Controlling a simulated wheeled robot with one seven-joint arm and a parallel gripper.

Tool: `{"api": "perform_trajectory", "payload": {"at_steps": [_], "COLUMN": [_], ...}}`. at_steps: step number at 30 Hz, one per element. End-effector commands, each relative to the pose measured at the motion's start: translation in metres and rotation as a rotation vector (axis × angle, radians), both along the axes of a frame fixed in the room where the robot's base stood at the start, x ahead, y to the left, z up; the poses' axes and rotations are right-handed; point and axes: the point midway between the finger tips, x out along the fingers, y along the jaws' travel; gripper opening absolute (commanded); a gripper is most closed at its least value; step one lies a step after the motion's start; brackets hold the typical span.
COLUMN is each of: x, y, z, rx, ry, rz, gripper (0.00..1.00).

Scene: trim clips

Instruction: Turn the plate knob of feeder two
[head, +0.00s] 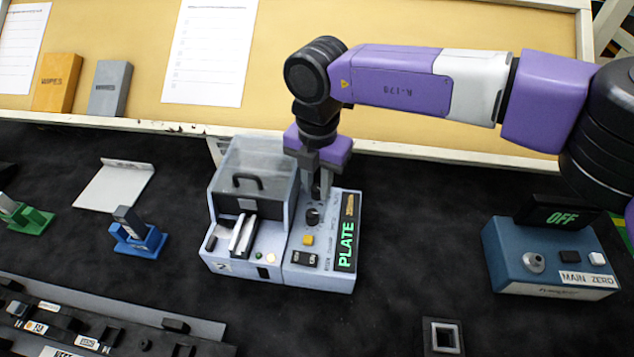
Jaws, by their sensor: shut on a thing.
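The feeder (228,200) stands on the dark table in the head view, a pale blue-grey unit with a clear hood and a small plate on its front that looks like a 2. Its right side is a control panel with a tall display (346,235) reading PLATE in green. My gripper (317,192) points down over the back of this panel. Its fingers are shut on a dark knob, the plate knob (316,190), which they mostly hide. A second dark knob (312,217) sits just in front of the fingers, uncovered. The knob's pointer direction cannot be made out.
A blue box (545,265) marked MAIN ZERO, its display reading OFF, stands at the right. A blue clip stand (140,238), a green one (25,217) and a grey plate (113,187) lie left. A dark rail (100,330) runs front left; a square socket (443,336) is front right.

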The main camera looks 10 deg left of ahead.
Motion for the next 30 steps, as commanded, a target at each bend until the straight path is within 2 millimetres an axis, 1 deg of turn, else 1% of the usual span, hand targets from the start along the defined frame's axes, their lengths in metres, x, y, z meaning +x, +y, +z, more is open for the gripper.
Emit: {"api": "perform_trajectory", "payload": {"at_steps": [9, 15, 21, 30], "x": [0.0016, 0.0013, 0.0014, 0.0016], "y": [0.0008, 0.0007, 0.0005, 0.0006], "z": [0.002, 0.0017, 0.0019, 0.0022], "rx": [0.002, 0.001, 0.001, 0.002], "ry": [-0.005, -0.004, -0.004, -0.004], "rz": [-0.283, -0.424, -0.517, -0.573], "gripper": [0.0, 0.0, 0.0, 0.0]}}
